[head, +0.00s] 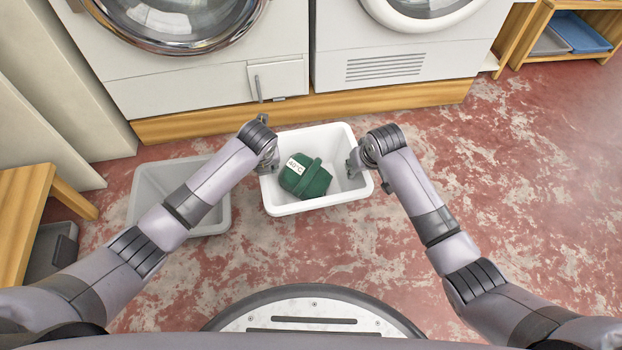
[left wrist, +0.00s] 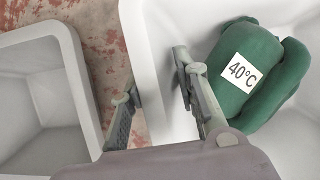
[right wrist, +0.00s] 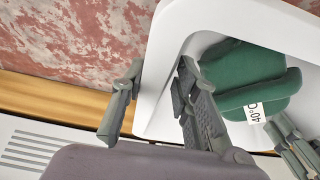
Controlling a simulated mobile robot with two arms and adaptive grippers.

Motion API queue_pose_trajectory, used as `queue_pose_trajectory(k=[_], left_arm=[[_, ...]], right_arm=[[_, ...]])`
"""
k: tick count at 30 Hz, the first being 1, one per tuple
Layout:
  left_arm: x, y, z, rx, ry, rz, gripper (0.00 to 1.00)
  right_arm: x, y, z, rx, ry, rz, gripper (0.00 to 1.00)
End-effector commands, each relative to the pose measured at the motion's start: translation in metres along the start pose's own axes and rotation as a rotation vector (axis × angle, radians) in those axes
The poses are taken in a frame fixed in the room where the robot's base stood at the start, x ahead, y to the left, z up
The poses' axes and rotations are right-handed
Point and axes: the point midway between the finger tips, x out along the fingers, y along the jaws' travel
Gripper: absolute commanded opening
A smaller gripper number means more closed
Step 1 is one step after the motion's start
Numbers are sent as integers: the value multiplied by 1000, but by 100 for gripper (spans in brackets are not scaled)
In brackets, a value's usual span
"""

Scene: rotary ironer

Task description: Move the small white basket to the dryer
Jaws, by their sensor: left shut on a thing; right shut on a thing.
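The small white basket (head: 318,205) is in front of the machines in the head view, with a rolled green cloth (head: 312,181) in it labelled 40°C. My left gripper (head: 268,160) is shut on its left wall. In the left wrist view, one finger of the left gripper (left wrist: 155,95) is outside the wall and one inside. My right gripper (head: 357,165) is shut on its right wall. In the right wrist view, the right gripper's fingers (right wrist: 155,95) straddle the rim. I cannot tell whether the basket touches the floor.
A larger grey-white basket (head: 218,216) stands empty on the floor at left, partly behind my left arm. Two white machines (head: 270,35) with round doors stand on a wooden plinth (head: 420,93). The right floor is clear.

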Motion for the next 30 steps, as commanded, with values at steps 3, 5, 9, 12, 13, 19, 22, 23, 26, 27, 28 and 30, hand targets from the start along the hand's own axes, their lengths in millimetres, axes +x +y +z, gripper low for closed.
queue_pose_trajectory(k=[3,5,9,12,13,19,22,23,26,27,28,30], left_arm=[[2,7,1,2,-2,17,0],[2,7,1,2,-2,17,0],[2,7,1,1,-2,18,0],[2,8,2,1,-2,18,0],[2,8,2,1,-1,18,0],[-11,8,7,1,-2,19,0],[-26,8,13,1,-2,19,0],[-31,8,16,1,-2,19,0],[-52,8,24,0,-1,19,0],[-61,8,28,0,-1,19,0],[-68,8,31,0,-1,19,0],[-84,8,38,0,-1,19,0]], right_arm=[[1,6,2,-2,-4,14,0],[1,6,2,-2,-4,14,0],[1,7,2,-2,-4,14,0],[1,7,2,-2,-4,15,0],[0,7,1,-2,-4,15,0],[-13,7,-4,-1,-4,15,0],[-27,7,-10,-1,-4,15,0],[-33,8,-13,-1,-4,15,0],[-53,8,-21,-1,-4,15,0],[-62,8,-25,-1,-4,15,0],[-69,8,-28,-1,-4,15,0],[-86,8,-35,-1,-4,15,0]])
